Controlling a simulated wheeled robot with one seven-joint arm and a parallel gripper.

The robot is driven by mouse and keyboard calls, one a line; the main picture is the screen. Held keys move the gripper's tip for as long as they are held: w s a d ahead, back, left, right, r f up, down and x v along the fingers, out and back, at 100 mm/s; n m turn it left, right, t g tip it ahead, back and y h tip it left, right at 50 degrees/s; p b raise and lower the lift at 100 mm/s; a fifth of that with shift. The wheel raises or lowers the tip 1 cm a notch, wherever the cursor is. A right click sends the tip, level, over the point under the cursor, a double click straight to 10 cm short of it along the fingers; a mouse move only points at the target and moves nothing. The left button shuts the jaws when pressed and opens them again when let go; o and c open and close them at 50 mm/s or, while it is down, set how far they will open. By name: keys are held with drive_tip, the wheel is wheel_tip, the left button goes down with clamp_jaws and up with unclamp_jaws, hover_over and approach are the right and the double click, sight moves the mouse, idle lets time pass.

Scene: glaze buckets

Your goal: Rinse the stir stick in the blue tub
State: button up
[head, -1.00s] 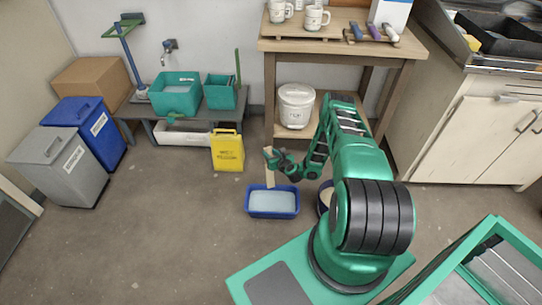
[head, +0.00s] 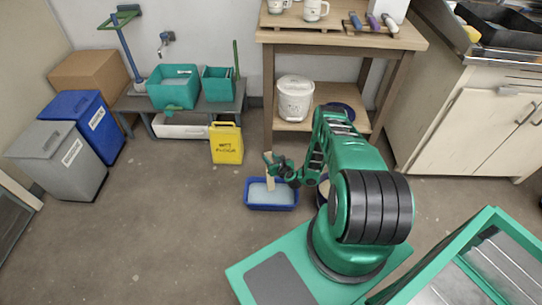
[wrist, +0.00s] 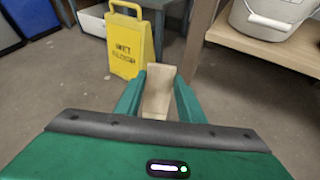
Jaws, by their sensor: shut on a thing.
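The blue tub (head: 284,199) stands on the floor in the middle of the head view, with pale liquid in it. My gripper (head: 270,160) is above the tub's back edge. It is shut on the wooden stir stick (head: 270,181), which hangs roughly upright with its lower end down at the tub. Whether the tip is under the liquid is hard to tell at this size. In the wrist view the stick (wrist: 158,88) sits between the two green fingers (wrist: 159,97). The tub does not show in the wrist view.
A yellow wet-floor sign (head: 227,143) stands behind the tub to the left. A wooden table (head: 350,42) with a white bucket (head: 295,98) on its lower shelf is behind. A dark blue-rimmed bucket (head: 323,190) is just right of the tub, partly hidden by my arm.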

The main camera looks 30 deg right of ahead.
drive_tip(key=shift+s+a+f, duration=0.15)
drive_tip(key=shift+s+f, duration=0.3)
drive_tip(key=shift+f, duration=0.65)
drive_tip(key=shift+s+a+f, duration=0.2)
drive_tip(key=shift+s+f, duration=0.25)
drive_tip(key=shift+f, duration=0.7)
drive_tip(key=shift+s+a+f, duration=0.15)
drive_tip(key=shift+s+f, duration=0.3)
drive_tip(key=shift+f, duration=0.65)
